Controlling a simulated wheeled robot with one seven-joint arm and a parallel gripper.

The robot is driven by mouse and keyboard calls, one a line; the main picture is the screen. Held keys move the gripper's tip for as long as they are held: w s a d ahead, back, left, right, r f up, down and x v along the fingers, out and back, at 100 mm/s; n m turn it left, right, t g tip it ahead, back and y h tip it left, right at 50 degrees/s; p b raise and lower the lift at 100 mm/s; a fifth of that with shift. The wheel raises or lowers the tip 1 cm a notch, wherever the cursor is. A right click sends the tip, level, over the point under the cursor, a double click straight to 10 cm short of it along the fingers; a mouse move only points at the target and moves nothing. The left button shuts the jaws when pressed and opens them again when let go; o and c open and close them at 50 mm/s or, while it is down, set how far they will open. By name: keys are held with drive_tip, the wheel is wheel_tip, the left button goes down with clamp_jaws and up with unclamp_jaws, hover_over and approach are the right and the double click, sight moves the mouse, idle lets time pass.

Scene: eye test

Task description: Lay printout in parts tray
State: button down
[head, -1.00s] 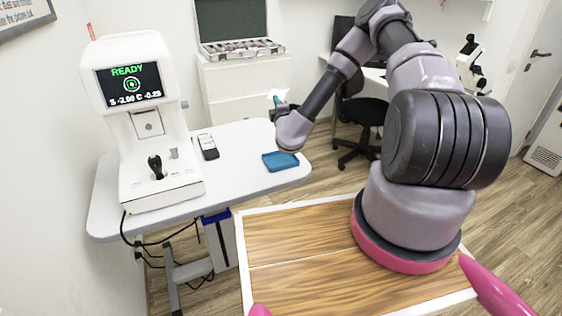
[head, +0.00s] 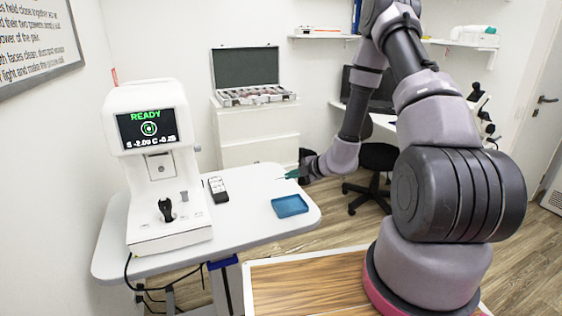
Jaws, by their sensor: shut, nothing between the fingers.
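The parts tray is a small blue open tray (head: 290,213) near the right end of the white table, and it looks empty. My gripper (head: 286,176) has teal fingers and points left, above and behind the tray, apart from it. Its fingers are shut with nothing between them. I cannot make out the printout for certain in this view. A white eye-test machine (head: 168,238) with a screen reading READY stands on the left part of the table.
A dark handheld device with keys (head: 217,190) lies between machine and tray. The table (head: 240,226) is bare around them. An open lens case (head: 248,96) sits on a white cabinet (head: 262,135) behind. A black chair (head: 378,160) stands to the right.

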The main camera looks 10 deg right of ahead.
drive_tip(key=shift+g, duration=0.3)
drive_tip(key=shift+s+d+f, duration=0.2)
drive_tip(key=shift+d+f, duration=0.1)
drive_tip(key=shift+f, duration=1.1)
drive_tip(key=shift+s+d+f, duration=0.2)
drive_tip(key=shift+d+f, duration=0.15)
drive_tip(key=shift+f, duration=1.05)
drive_tip(key=shift+s+d+f, duration=0.2)
drive_tip(key=shift+d+f, duration=0.1)
drive_tip(key=shift+f, duration=1.1)
drive_tip(key=c, duration=1)
unclamp_jaws()
drive_tip(key=shift+c, duration=0.2)
